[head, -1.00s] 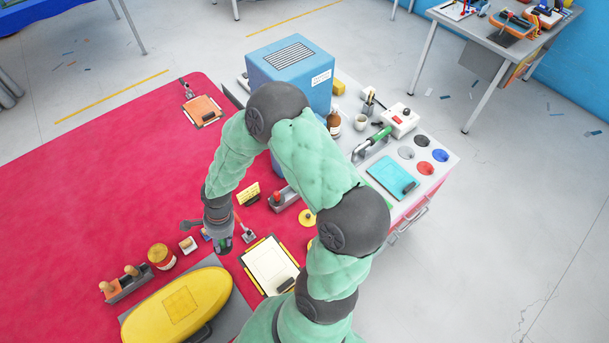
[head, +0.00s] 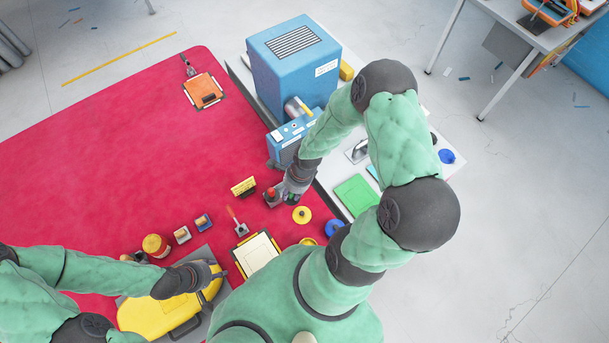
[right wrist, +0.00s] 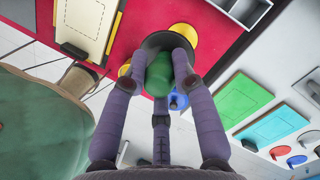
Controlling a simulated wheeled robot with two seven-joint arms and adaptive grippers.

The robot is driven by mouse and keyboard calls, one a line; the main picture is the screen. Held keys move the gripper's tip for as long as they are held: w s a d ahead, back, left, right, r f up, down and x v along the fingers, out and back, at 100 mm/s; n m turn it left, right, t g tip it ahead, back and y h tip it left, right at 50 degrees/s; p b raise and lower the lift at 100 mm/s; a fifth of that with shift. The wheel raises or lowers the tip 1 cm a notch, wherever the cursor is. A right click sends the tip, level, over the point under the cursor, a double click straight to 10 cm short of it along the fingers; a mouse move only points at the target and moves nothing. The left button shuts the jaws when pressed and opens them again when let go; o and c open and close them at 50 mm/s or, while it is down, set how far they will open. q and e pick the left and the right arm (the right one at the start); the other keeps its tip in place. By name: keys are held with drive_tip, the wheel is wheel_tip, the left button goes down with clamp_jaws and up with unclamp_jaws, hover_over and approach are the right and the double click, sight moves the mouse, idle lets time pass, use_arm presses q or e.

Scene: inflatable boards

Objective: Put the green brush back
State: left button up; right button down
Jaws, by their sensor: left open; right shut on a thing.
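The green brush (right wrist: 158,72) shows in the right wrist view as a green handle between my right gripper's fingers (right wrist: 166,66), with a dark round part beyond it. My right gripper (head: 290,196) is shut on it, beside the red-knobbed grey holder (head: 271,196) near the red mat's right edge. In the head view the brush is mostly hidden by the gripper. A green rectangle (head: 357,195) lies on the pale counter to the right, and also shows in the right wrist view (right wrist: 238,99). My left gripper (head: 217,274) is open and empty over the yellow case (head: 160,315).
The blue box (head: 290,58) and a smaller blue device (head: 287,140) stand behind the right gripper.

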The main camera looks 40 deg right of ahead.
drive_tip(key=shift+w+d+f+b, duration=1.15)
drive_tip(key=shift+w+d+f, duration=0.45)
drive_tip(key=shift+f, duration=0.55)
drive_tip(key=shift+w+d+f+b, duration=1.3)
drive_tip(key=shift+d+f, duration=0.55)
drive_tip(key=shift+f, duration=0.25)
drive_tip(key=shift+w+d+f+b, duration=1.05)
drive_tip(key=shift+w+d+f, duration=0.6)
drive_tip(key=shift+f, duration=0.5)
drive_tip(key=shift+s, duration=0.15)
drive_tip(key=shift+f+b, duration=0.45)
drive_tip(key=shift+f, duration=0.05)
drive_tip(key=c, duration=1)
unclamp_jaws()
drive_tip(key=shift+r, duration=0.1)
